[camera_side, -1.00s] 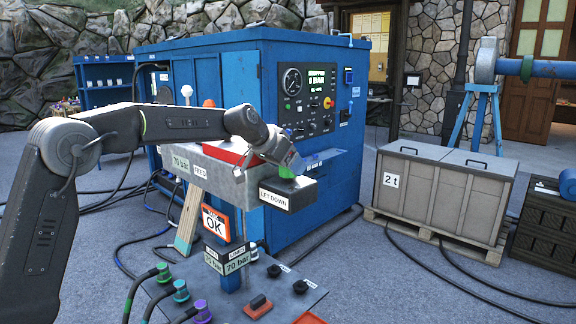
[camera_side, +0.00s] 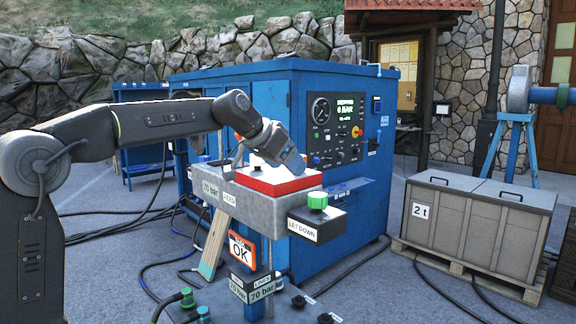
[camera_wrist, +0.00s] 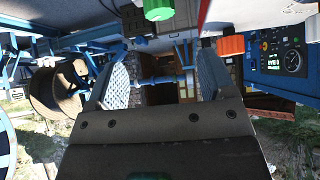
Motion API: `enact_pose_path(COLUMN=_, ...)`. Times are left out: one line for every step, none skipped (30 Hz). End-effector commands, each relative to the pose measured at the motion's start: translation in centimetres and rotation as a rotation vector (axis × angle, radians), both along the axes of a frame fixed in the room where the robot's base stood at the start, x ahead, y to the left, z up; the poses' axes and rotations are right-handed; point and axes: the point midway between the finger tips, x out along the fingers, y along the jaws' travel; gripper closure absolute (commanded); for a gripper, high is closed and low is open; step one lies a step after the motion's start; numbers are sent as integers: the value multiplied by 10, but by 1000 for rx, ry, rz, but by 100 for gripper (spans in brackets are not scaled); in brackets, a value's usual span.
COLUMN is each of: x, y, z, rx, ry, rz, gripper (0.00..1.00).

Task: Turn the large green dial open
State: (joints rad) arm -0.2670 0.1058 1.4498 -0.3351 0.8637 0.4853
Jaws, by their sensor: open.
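The large green dial (camera_side: 317,200) stands upright on the dark box (camera_side: 332,222) labelled LET DOWN, at the end of a grey beam (camera_side: 250,208). How far it is turned is too small to tell. My gripper (camera_side: 294,166) is up and to the left of the dial in the side view, apart from it and over the red block (camera_side: 262,180). In the wrist view my gripper (camera_wrist: 165,76) shows two fingers spread wide with nothing between them. A green knob (camera_wrist: 157,9), seemingly the same dial, is at the top edge, beyond the fingers.
A blue cabinet (camera_side: 235,95) with a gauge (camera_side: 320,110) and control panel stands behind the beam. An orange OK sign (camera_side: 241,250) hangs below the beam. Grey crates (camera_side: 475,225) sit on a pallet at the right. Cables lie on the ground.

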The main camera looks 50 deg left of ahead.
Motion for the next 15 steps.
enact_pose_path(x=0, y=0, z=0, rx=0, ry=0, rz=0, gripper=24)
enact_pose_path(x=0, y=0, z=0, rx=0, ry=0, rz=0, gripper=24)
enact_pose_path(x=0, y=0, z=-1, rx=0, ry=1, rz=1, gripper=24)
enact_pose_path(x=0, y=-1, z=-2, rx=1, ry=4, rz=4, gripper=24)
enact_pose_path(x=0, y=-2, z=-3, rx=1, ry=9, rz=8, gripper=24)
enact_pose_path(x=0, y=-5, z=-6, rx=3, ry=21, rz=20, gripper=24)
enact_pose_path(x=-1, y=-8, z=-10, rx=5, ry=32, rz=33, gripper=24)
enact_pose_path(x=-1, y=-11, z=-14, rx=9, ry=44, rz=51, gripper=24)
enact_pose_path(x=-2, y=-15, z=-21, rx=16, ry=64, rz=81, gripper=24)
enact_pose_path(x=-3, y=-19, z=-27, rx=22, ry=78, rz=109, gripper=24)
enact_pose_path(x=-4, y=-23, z=-33, rx=32, ry=92, rz=139, gripper=24)
enact_pose_path(x=-6, y=-28, z=-40, rx=45, ry=105, rz=185, gripper=24)
enact_pose_path(x=-7, y=-31, z=-46, rx=56, ry=110, rz=222, gripper=24)
enact_pose_path(x=-8, y=-34, z=-51, rx=69, ry=112, rz=260, gripper=24)
enact_pose_path(x=-10, y=-38, z=-56, rx=84, ry=108, rz=310, gripper=24)
